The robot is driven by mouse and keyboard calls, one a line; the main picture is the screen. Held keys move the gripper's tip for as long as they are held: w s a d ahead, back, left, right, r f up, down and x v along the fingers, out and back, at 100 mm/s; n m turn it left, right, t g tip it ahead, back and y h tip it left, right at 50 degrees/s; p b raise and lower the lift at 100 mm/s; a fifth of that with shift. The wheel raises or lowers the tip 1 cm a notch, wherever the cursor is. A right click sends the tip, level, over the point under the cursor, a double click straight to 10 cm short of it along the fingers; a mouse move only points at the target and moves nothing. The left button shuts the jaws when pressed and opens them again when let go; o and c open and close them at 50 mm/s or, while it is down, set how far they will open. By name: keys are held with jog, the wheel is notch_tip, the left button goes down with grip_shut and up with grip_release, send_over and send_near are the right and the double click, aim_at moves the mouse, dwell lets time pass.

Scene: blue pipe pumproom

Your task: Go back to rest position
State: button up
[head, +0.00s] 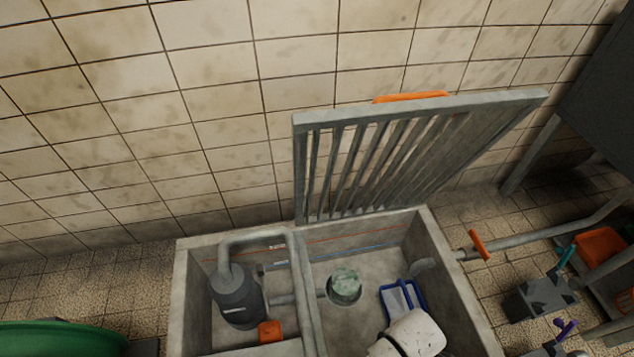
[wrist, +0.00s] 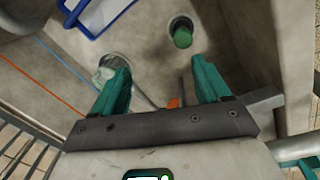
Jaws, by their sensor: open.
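My gripper (wrist: 163,80) is open in the wrist view, its two teal fingers apart with nothing seen held between them. It is over the concrete pit (head: 455,285). In the head view its fingers are hidden behind my white arm end at the bottom. A pale green crumpled lump (head: 345,284) sits in a round floor hole; in the wrist view the lump (wrist: 103,75) is partly hidden by the left finger. A green plug-like piece (wrist: 182,38) is at another round hole. A blue-rimmed tray (head: 402,297) lies in the pit's right compartment beside my arm.
A slatted metal grate (head: 310,170) stands raised behind the pit. A dark grey pump (head: 238,298) with pipes fills much of the left compartment. A pipe with an orange handle (head: 479,244) runs right. A green tub (head: 60,340) is at lower left, an orange bin (head: 600,246) at right.

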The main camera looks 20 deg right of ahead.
jog(key=s+d+r+m+p, duration=0.1)
jog(key=r+m+p, duration=0.4)
jog(key=r+p, duration=0.9)
jog(key=s+d+r+m+p, duration=0.2)
jog(key=r+m+p, duration=0.4)
jog(key=r+p, duration=0.9)
notch_tip(320, 180, up, 11)
jog(key=shift+d+r+y, duration=0.15)
jog(key=shift+d+y, duration=0.15)
jog(key=shift+d, duration=0.25)
